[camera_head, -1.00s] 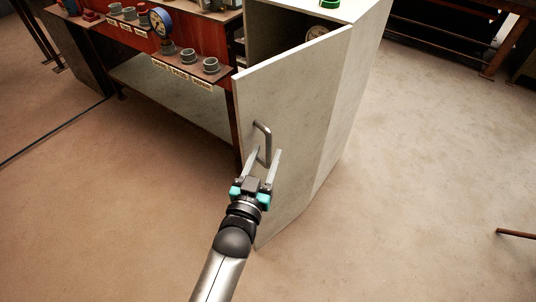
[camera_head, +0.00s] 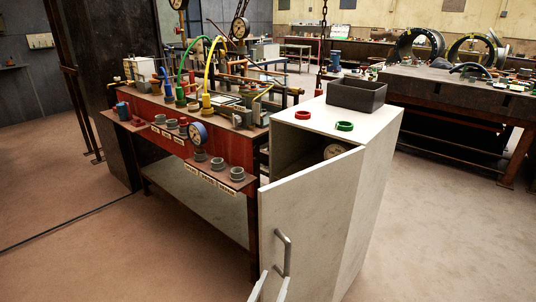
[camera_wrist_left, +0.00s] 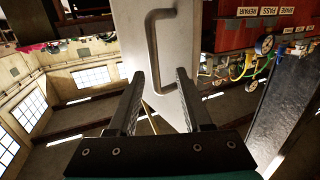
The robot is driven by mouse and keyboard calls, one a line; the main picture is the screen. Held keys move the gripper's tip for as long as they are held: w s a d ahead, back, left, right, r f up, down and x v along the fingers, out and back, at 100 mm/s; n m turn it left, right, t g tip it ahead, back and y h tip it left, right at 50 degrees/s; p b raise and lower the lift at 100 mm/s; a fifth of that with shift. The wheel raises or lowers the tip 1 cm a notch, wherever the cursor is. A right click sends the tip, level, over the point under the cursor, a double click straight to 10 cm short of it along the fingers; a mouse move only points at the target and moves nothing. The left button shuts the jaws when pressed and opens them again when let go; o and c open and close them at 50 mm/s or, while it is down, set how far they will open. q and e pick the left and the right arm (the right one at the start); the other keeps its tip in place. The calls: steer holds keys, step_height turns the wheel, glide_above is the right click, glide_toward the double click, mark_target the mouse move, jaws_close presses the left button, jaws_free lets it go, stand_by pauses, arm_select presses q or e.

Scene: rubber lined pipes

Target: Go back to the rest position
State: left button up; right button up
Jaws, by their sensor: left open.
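My left gripper (camera_head: 270,286) shows only its two fingertips at the bottom edge of the head view, in front of the cabinet door (camera_head: 304,217). In the left wrist view the gripper (camera_wrist_left: 158,88) is open, its two fingers apart with nothing held between them. The grey door handle (camera_head: 287,252) is just beyond the fingertips; it also shows in the left wrist view as a bent bar (camera_wrist_left: 153,50). The pale cabinet's door stands partly open. My right gripper is in neither view.
The cabinet top (camera_head: 372,119) carries a dark grey bin (camera_head: 357,96), a red ring (camera_head: 303,115) and a green ring (camera_head: 344,126). A red workbench (camera_head: 150,106) with gauges and hoses stands left of it. Bare floor (camera_head: 440,230) lies to the right.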

arm_select(q)
steer(key=s+a+f+n+g+y, duration=0.2)
steer(key=s+a+f+g+y, duration=0.3)
steer(key=s+a, duration=0.5)
steer(key=s+a+r+g+y, duration=0.1)
steer(key=s+a+g, duration=0.3)
steer(key=s, duration=0.3)
steer(key=s+a+r+g, duration=0.1)
steer(key=s+a+g, duration=0.3)
steer(key=s, duration=0.2)
step_height(320, 180, down, 22)
steer(key=s+a+f, duration=0.2)
steer(key=s+f, duration=0.4)
steer(key=f, duration=0.1)
steer(key=s+a+f+g, duration=0.1)
steer(key=s+a+f, duration=0.2)
steer(key=s+f, duration=0.3)
steer(key=shift+s+a+f+y, duration=0.3)
steer(key=shift+s+a+f, duration=0.1)
steer(key=shift+s, duration=0.3)
